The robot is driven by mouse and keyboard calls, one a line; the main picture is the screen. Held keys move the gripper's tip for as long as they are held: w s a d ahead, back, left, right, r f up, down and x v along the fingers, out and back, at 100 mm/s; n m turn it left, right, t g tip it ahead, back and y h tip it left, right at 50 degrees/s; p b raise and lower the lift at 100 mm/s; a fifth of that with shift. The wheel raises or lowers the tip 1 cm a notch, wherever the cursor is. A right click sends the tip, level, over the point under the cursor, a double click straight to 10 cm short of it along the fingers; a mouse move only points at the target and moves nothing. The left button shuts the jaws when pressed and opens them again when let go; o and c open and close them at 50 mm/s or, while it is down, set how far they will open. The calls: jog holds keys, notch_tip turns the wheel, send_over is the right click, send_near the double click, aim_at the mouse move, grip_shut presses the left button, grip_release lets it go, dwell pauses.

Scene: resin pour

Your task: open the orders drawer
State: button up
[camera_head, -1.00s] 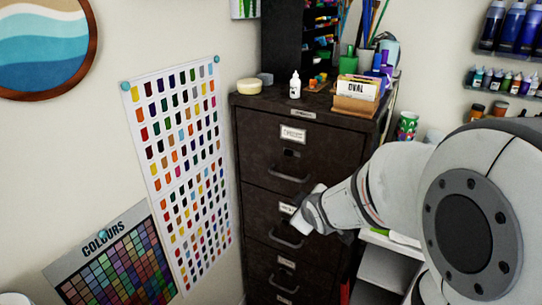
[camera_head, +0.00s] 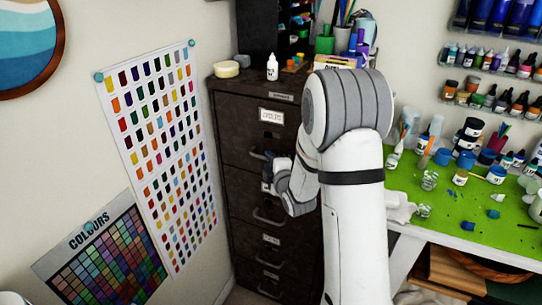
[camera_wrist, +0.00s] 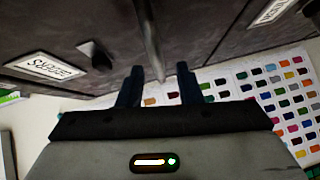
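A dark filing cabinet (camera_head: 240,120) stands against the wall, its drawers shut. The top drawer carries a white label (camera_head: 272,116) too small to read here, with a bar handle (camera_head: 258,155) below it. My gripper (camera_head: 268,168) is at this handle, partly hidden by my arm. In the wrist view my gripper (camera_wrist: 160,82) is open, with its two dark fingers apart. A handle bar (camera_wrist: 148,40) runs down toward the gap between the fingertips; I cannot tell if they touch it. A label (camera_wrist: 45,66), upside down, appears to end in "ERS".
Below are more drawers, with another handle (camera_head: 268,218). A small white bottle (camera_head: 272,67) and a round tub (camera_head: 226,69) stand on the cabinet top. A green-topped table (camera_head: 450,205) with several paint jars is at right. Colour charts (camera_head: 160,150) hang on the left wall.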

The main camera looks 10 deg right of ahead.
jog(key=shift+p+x, duration=0.3)
jog(key=shift+x, duration=1)
jog(key=shift+c, duration=0.4)
grip_shut()
